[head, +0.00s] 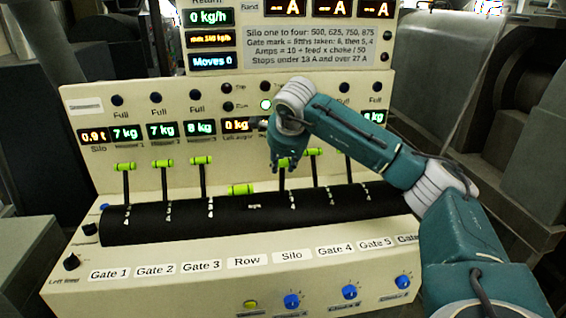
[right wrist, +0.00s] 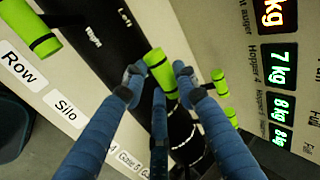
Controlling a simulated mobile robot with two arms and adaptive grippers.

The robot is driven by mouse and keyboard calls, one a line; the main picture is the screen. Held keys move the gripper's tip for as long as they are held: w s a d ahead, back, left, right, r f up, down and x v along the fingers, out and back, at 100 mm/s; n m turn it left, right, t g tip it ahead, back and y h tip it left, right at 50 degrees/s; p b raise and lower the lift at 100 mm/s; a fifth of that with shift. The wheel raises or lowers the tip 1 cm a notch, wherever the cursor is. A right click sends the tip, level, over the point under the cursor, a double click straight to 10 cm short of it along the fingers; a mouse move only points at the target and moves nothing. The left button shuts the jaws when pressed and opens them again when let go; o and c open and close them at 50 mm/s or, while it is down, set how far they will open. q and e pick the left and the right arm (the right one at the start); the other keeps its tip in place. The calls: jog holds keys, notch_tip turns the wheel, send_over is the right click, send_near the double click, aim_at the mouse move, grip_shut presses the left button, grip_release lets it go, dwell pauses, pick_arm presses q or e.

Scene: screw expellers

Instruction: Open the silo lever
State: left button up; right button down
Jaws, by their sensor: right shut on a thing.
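The silo lever (head: 285,163) has a lime-green cross handle and stands up from the black drum, above the Silo label (head: 291,256). My right gripper (head: 283,167) reaches down over it from the right and partly hides it. In the right wrist view the green silo handle (right wrist: 160,72) sits between the blue fingers of my right gripper (right wrist: 158,78), which is shut on it. The handle's ends stick out past the fingers. My left gripper is not in view.
The Row handle (head: 242,189) sits low on the drum (head: 150,224), just left of the silo lever. The Gate 3 lever (head: 202,160) stands further left. The Gate 4 lever (head: 316,153) stands close on the right. Displays and lamps line the panel behind.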

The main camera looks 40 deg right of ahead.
jog(key=c, duration=1.5)
grip_release()
jog(key=shift+s+f, duration=0.15)
jog(key=shift+f, duration=0.25)
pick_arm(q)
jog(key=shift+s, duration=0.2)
pick_arm(e)
jog(key=shift+o, duration=0.8)
jog(key=shift+w, duration=0.2)
jog(key=shift+r, duration=0.15)
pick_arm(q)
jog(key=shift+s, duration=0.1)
pick_arm(e)
jog(key=v, duration=1.1)
jog(key=shift+s+r, duration=0.2)
jog(key=shift+r, duration=0.05)
jog(key=shift+a, duration=0.1)
jog(key=shift+f, duration=0.1)
